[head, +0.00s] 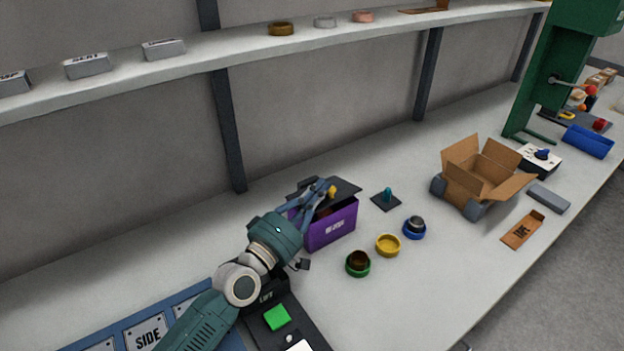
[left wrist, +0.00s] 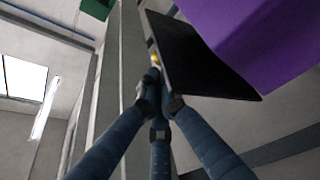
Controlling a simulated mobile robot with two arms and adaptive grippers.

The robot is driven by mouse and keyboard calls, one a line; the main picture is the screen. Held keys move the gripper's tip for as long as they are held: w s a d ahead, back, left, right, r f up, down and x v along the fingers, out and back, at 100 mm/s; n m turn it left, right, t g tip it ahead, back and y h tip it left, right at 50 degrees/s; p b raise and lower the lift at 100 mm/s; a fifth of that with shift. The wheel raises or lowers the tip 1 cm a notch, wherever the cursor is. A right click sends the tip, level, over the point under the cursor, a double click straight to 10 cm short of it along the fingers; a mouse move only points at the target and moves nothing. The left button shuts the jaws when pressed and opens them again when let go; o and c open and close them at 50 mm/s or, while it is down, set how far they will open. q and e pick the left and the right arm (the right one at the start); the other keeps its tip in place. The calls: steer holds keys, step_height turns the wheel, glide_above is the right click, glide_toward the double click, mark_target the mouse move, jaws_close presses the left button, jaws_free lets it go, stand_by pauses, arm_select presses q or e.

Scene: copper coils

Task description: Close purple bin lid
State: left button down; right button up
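The purple bin (head: 328,229) stands on the bench at the middle of the head view, and its purple wall (left wrist: 262,35) fills the top right of the left wrist view. Its dark lid (head: 346,188) is raised and tilted, with the bin's opening partly showing below; the lid (left wrist: 200,62) also shows in the left wrist view. A yellow knob (head: 332,191) is on the lid. My left gripper (head: 325,192) is at the lid, its fingers (left wrist: 156,72) closed in around the knob. The fingers partly hide the knob. My right gripper is not in view.
A dark plate with a teal peg (head: 386,198) and several round cups, including a yellow one (head: 387,245), stand right of the bin. An open cardboard box (head: 466,187) is farther right. A shelf (head: 240,55) runs above the bench.

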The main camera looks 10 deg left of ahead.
arm_select(q)
steer(key=shift+s+d+f+b, duration=0.25)
steer(key=shift+f, duration=0.4)
steer(key=shift+s+d+f+b, duration=0.2)
steer(key=shift+s+f+b, duration=0.05)
steer(key=shift+f, duration=0.4)
